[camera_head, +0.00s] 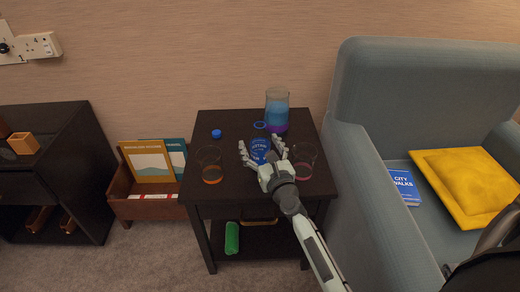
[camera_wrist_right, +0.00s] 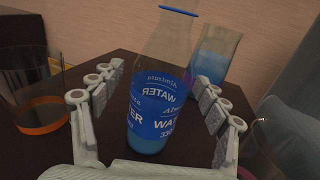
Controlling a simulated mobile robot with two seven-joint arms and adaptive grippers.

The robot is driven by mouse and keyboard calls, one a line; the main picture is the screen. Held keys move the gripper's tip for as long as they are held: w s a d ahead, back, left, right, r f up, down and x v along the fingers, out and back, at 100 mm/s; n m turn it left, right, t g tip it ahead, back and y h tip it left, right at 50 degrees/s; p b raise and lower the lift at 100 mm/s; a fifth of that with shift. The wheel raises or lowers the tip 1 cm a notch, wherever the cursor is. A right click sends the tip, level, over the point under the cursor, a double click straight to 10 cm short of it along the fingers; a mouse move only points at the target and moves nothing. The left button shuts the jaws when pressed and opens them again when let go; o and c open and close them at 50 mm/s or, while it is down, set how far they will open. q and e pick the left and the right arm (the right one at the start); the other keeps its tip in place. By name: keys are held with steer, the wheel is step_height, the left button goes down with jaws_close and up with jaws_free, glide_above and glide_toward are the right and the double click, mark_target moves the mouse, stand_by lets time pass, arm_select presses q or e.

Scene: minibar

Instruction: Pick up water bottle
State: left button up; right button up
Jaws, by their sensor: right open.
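The water bottle (camera_wrist_right: 160,110) is clear with a blue "WATER" label and a blue ring at its neck. It stands upright on the dark side table (camera_head: 240,122). In the head view its blue label (camera_head: 260,151) shows between the fingers. My right gripper (camera_head: 261,146) is open, with one finger on each side of the bottle. In the right wrist view the gripper (camera_wrist_right: 158,74) shows a gap between each finger and the bottle. My left gripper is not in view.
Glass tumblers stand left (camera_head: 209,165) and right (camera_head: 303,160) of the gripper. A blue and purple glass vessel (camera_head: 277,108) stands behind the bottle. A small blue cap (camera_head: 216,133) lies at the table's back left. A grey-blue armchair (camera_head: 362,160) borders the table's right side.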

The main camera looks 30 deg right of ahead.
steer(key=c, duration=1.2)
steer(key=shift+c, duration=0.6)
steer(key=shift+r, duration=0.15)
